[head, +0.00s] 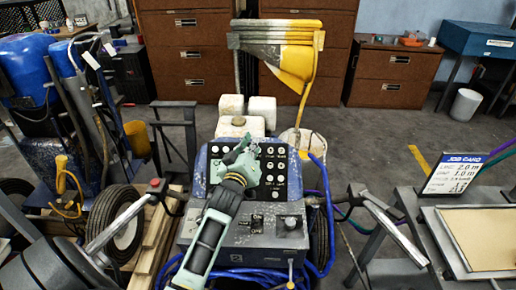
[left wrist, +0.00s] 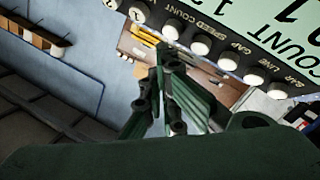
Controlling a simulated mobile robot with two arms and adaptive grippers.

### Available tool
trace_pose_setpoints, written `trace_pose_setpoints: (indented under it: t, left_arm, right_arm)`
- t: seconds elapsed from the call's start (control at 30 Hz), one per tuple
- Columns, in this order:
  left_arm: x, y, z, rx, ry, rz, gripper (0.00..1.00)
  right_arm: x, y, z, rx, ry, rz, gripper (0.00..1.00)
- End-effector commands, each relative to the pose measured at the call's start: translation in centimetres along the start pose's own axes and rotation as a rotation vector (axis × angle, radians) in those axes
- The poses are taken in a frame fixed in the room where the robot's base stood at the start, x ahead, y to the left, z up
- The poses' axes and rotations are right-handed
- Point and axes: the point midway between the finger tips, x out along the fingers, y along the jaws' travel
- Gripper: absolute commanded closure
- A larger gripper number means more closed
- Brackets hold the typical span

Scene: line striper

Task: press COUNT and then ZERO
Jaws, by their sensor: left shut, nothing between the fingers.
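The striper's control panel (head: 215,160) stands in the middle of the head view, with rows of round pale buttons; their labels are too small to read there. My left gripper (head: 242,147) is shut and empty in front of the panel, hiding part of it. In the left wrist view its closed fingertips (left wrist: 163,50) point toward a row of white buttons beside a pale green display (left wrist: 270,28). The COUNT button (left wrist: 169,28) appears just beyond the fingertips; contact cannot be told. I cannot make out a ZERO label. My right gripper is not in view.
Blue hoses (head: 318,245) run around the machine. A job card (head: 453,175) stands at right by a work table. Wooden planks (head: 150,240) and a wheel (head: 120,222) are at left.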

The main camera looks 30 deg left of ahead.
Motion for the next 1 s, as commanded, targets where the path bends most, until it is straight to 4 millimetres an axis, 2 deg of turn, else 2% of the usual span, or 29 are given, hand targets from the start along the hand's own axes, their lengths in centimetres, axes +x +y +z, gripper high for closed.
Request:
trace_pose_setpoints:
  t: [0.27,0.73,1.0]
  left_arm:
    - [-0.1,0.1,-0.1,0.000,0.000,0.000,1.00]
    - [-3.1,2.5,-2.5,-0.002,-0.001,0.000,1.00]
    - [-3.5,2.5,-2.5,0.000,0.000,0.000,1.00]
  right_arm:
    - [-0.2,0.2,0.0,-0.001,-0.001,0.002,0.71]
    - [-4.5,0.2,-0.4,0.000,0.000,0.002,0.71]
    - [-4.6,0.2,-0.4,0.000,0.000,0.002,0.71]
